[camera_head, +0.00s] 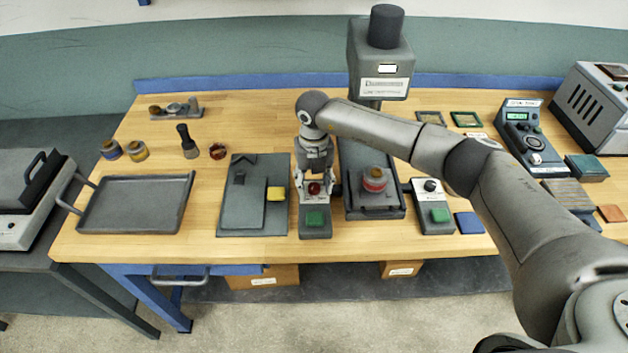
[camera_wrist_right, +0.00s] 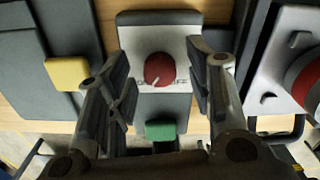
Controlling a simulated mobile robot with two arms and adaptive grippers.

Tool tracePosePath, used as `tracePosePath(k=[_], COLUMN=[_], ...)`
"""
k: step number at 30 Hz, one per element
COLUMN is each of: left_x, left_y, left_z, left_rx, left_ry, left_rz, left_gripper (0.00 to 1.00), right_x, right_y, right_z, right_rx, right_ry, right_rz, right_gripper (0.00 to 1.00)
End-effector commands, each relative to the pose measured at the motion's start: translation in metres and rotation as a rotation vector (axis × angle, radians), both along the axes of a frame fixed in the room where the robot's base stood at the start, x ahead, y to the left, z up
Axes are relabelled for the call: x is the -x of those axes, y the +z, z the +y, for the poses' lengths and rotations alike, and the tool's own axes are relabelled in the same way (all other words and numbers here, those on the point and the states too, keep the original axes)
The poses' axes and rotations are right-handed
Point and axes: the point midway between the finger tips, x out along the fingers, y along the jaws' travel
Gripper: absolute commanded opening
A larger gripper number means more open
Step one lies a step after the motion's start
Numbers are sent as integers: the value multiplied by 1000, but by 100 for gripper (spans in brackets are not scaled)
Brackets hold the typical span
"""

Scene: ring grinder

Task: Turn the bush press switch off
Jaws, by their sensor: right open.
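A grey switch box (camera_head: 315,232) with a white face, a red round knob (camera_head: 314,188) and a green button (camera_head: 315,218) stands near the table's front edge, left of the press. My right gripper (camera_head: 316,185) is open and points down over this box. In the right wrist view the red knob (camera_wrist_right: 158,70) lies between the two spread fingers, with a small white mark at its lower left; contact cannot be told. The green button (camera_wrist_right: 160,130) is nearer the palm. The lettering below the knob is partly hidden. My left gripper is not in view.
The press head (camera_head: 382,60) rises behind its base (camera_head: 350,208), which holds a red-banded part (camera_head: 374,180). A second box with a black knob (camera_head: 430,186) stands right of it. A grey plate with a yellow block (camera_head: 276,194) lies left. A tray (camera_head: 135,222) is farther left.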

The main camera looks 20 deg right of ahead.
Motion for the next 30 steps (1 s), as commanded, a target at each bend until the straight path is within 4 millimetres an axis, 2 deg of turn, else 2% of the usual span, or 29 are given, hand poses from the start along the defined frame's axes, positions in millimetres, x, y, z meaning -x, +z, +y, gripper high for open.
tracePosePath(k=[4, 12, 15, 23, 30], left_x=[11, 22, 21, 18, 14], left_y=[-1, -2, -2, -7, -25], left_z=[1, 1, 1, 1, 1], left_rx=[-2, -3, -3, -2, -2], left_ry=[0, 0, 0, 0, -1], left_rz=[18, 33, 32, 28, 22], left_gripper=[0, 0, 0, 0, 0], right_x=[0, 0, 0, 0, -1], right_y=[0, 0, 0, -1, -3], right_z=[0, 0, 0, 0, 0], right_rx=[0, 0, 0, 0, 0], right_ry=[0, 0, 0, 32, 161], right_rz=[0, 0, 0, 0, -2], right_gripper=[45, 11, 1, 1, 1])
